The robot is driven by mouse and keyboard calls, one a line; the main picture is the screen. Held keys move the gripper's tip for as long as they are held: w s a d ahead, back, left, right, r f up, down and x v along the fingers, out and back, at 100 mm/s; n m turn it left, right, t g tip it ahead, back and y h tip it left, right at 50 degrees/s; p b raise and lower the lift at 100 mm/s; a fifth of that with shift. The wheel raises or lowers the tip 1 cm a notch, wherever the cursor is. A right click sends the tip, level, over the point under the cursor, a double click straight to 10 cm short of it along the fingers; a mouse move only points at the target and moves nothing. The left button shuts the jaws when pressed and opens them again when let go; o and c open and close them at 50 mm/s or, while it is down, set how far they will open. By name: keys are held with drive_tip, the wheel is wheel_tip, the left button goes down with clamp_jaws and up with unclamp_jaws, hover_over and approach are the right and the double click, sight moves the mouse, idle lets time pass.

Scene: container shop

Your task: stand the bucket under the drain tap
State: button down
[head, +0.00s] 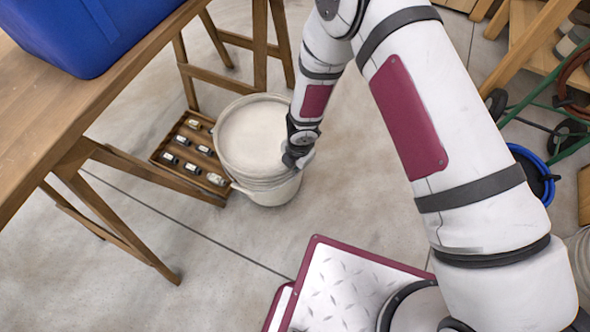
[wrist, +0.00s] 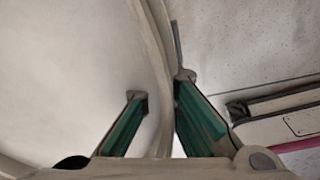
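The bucket (head: 249,135) is round, off-white and upright, with a wire handle, beside the wooden table. Its pale inside fills the left of the wrist view (wrist: 60,70). My gripper (head: 293,158) is at the bucket's right side, at the rim. In the wrist view its green-padded fingers (wrist: 161,88) close in on either side of the bucket wall, one inside and one outside. I cannot tell whether the bucket's base touches the floor. A blue container (head: 85,35) sits on the table; no drain tap is visible on the part that shows.
The wooden table (head: 110,75) has legs and braces at the left, close to the bucket. A wooden tray (head: 178,172) with several small bottles lies left of the bucket. Floor in front is clear.

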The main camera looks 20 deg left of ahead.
wheel_tip(320, 180, down, 4)
drive_tip(key=shift+a+r+b, duration=0.1)
drive_tip(key=shift+r+b, duration=0.15)
drive_tip(key=shift+b, duration=0.95)
drive_tip(key=c, duration=1.8)
unclamp_jaws()
wheel_tip(320, 180, up, 12)
drive_tip(key=d+p, duration=0.1)
drive_tip(key=p, duration=0.4)
drive_tip(key=shift+s, duration=0.2)
drive_tip(key=shift+d, duration=0.1)
